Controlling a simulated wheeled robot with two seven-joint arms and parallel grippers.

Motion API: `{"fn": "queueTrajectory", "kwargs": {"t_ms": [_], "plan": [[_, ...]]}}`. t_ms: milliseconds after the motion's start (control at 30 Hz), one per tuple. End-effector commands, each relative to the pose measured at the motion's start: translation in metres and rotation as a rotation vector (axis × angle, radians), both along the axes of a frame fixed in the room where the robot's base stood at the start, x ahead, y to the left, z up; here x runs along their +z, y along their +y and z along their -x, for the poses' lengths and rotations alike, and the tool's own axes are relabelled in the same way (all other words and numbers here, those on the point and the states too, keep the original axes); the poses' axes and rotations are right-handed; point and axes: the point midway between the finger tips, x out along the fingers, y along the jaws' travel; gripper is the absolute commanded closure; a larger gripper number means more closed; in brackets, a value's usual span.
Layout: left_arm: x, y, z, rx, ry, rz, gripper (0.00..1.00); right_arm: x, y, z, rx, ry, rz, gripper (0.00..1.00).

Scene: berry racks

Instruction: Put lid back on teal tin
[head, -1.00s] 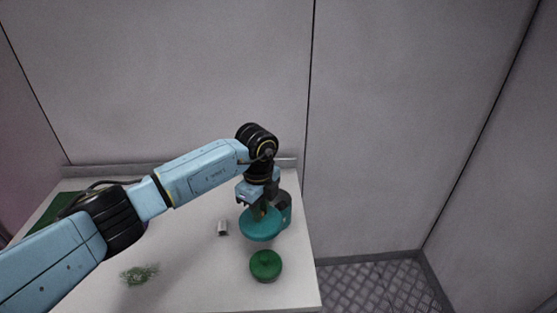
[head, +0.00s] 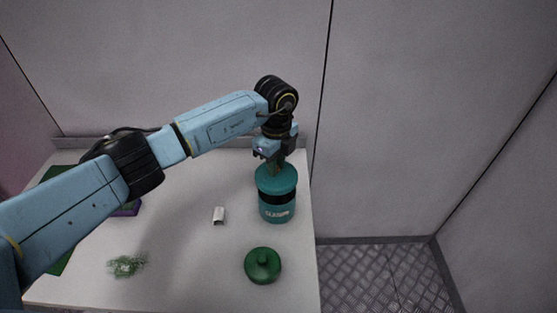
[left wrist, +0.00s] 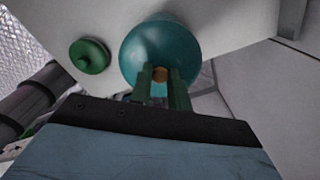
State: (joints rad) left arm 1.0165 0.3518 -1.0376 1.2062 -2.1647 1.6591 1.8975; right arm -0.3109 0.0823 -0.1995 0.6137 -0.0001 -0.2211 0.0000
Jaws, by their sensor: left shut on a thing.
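The teal tin (head: 277,208) stands upright near the right side of the white table, with a dark band and white lettering. The teal lid (head: 268,180) is at the top of the tin in the head view; I cannot tell whether it is fully seated. My left gripper (head: 279,166) is above it, shut on the lid's knob. My right gripper is in neither view.
A dark green knobbed lid (head: 263,265) lies at the table's front right. A small white-grey piece (head: 218,215) and a green sprig (head: 126,265) lie further left. A purple object (head: 128,209) is partly behind my arm. The table's (head: 190,270) right edge is close to the tin.

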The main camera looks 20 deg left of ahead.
Motion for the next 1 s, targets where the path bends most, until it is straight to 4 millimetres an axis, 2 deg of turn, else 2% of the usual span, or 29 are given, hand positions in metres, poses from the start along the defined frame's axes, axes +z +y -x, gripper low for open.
{"fn": "queueTrajectory", "kwargs": {"t_ms": [300, 500, 1000], "plan": [[-0.035, -0.001, 0.0, -0.002, 0.001, 0.001, 1.0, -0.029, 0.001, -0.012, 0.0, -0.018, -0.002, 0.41], [-0.049, -0.002, 0.0, -0.002, 0.0, 0.001, 1.0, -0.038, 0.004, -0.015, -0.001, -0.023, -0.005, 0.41], [-0.053, -0.001, 0.0, -0.002, 0.0, 0.001, 1.0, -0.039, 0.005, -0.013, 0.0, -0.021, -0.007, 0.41]]}}
